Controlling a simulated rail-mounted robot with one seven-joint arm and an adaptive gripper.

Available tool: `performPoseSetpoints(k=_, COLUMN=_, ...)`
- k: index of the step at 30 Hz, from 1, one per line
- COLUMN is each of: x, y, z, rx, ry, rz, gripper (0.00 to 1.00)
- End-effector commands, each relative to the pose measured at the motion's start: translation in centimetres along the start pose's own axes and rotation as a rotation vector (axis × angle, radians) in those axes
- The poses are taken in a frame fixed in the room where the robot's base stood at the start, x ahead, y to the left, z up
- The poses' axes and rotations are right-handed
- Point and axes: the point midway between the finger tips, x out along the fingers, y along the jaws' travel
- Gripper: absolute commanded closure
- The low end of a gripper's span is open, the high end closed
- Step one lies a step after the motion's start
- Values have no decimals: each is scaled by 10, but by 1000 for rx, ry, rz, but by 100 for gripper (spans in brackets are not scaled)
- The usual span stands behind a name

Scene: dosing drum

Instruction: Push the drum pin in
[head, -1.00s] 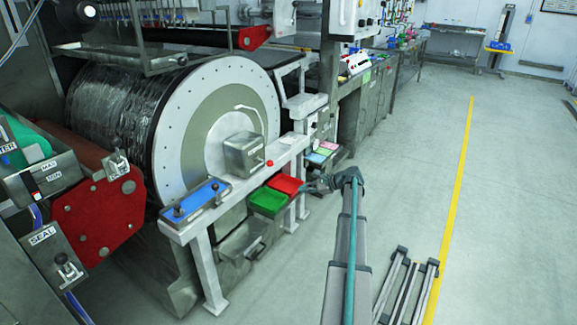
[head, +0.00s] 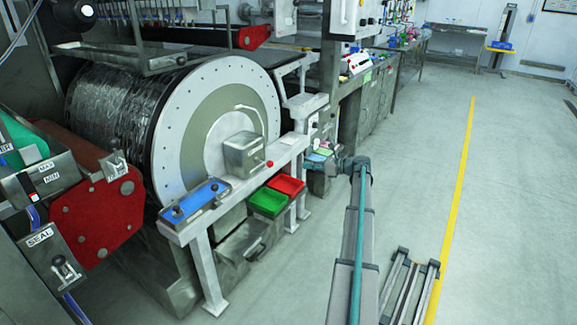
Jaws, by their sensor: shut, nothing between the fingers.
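The large drum (head: 197,125) has a pale, hole-studded end disc facing right. A grey box (head: 243,154) sits in front of the disc on a white frame rail, with a small dark knob and a red knob (head: 269,163) on its right. I cannot tell which of these small parts is the drum pin, or how far in it stands.
A blue plate (head: 196,196) with a dark knob lies on the rail's left end. A green bin (head: 268,202) and a red bin (head: 287,186) sit below the rail. Metal rails (head: 409,287) lie on the floor.

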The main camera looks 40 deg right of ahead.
Motion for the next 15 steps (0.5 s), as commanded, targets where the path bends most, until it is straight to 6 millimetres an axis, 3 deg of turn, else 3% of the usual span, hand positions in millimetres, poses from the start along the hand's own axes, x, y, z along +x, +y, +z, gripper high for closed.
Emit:
performPoseSetpoints(k=8, x=34, y=0, z=0, rx=0, ry=0, rz=2, gripper=100)
performPoseSetpoints(k=15, x=82, y=0, z=1, rx=-1, ry=0, rz=3, gripper=100)
